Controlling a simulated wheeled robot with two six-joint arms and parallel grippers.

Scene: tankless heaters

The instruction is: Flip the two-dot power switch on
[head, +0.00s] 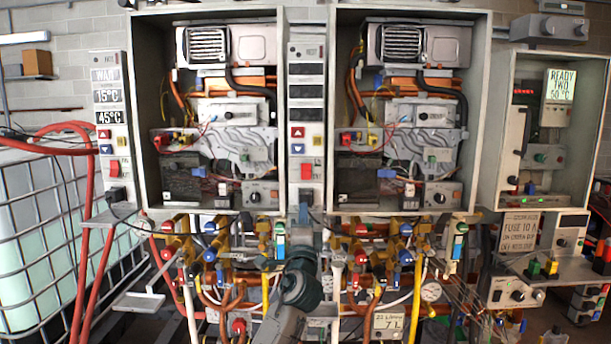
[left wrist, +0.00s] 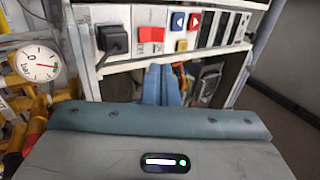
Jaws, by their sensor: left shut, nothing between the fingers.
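A narrow middle control panel (head: 306,60) hangs between two open heater cabinets. It carries a red rocker switch (head: 306,171), with a black plug (head: 306,197) below it. The left wrist view also shows the red switch (left wrist: 150,34) and the black plug (left wrist: 112,40). A similar red switch (head: 114,168) is on the left panel (head: 112,60). Dot marks are too small to read on either. My left gripper (head: 303,212) is shut and empty, just below the middle panel; its blue-grey fingers (left wrist: 162,72) point towards the panel, apart from the switch. My right gripper is out of view.
The middle panel's displays (head: 307,90) are dark; the left panel's displays (head: 107,96) are lit. Pipes, valves and gauges crowd the space below the cabinets. A white caged tank (head: 40,235) stands left. A control box (head: 545,130) with a lit screen is at right.

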